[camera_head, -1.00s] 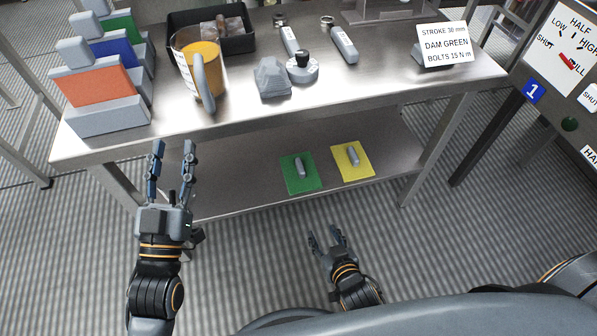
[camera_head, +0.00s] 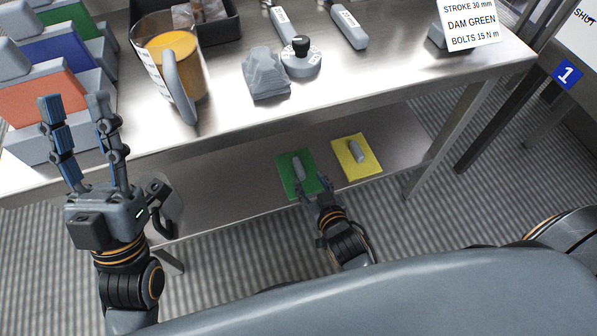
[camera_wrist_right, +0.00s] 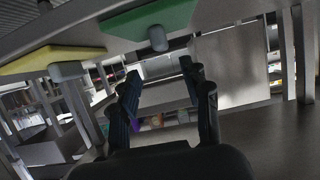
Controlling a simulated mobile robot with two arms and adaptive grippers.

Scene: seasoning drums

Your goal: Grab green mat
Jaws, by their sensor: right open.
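The green mat (camera_head: 287,162) lies on the lower shelf of the table, with a grey handle (camera_head: 299,168) on its top. My right gripper (camera_head: 313,191) is open at the near edge of the green mat, partly over its near right corner in the head view. In the right wrist view the green mat (camera_wrist_right: 140,22) and its handle (camera_wrist_right: 158,40) are beyond the open fingers (camera_wrist_right: 160,80), with nothing between them. My left gripper (camera_head: 78,100) is open and empty, raised in front of the table's left end.
A yellow mat (camera_head: 368,164) with a grey handle lies right of the green one. The tabletop edge (camera_head: 330,118) overhangs the shelf. Above stand a jug of orange contents (camera_head: 190,50), a grey lump (camera_head: 265,75) and colored blocks (camera_head: 40,98). A table leg (camera_head: 440,140) stands at right.

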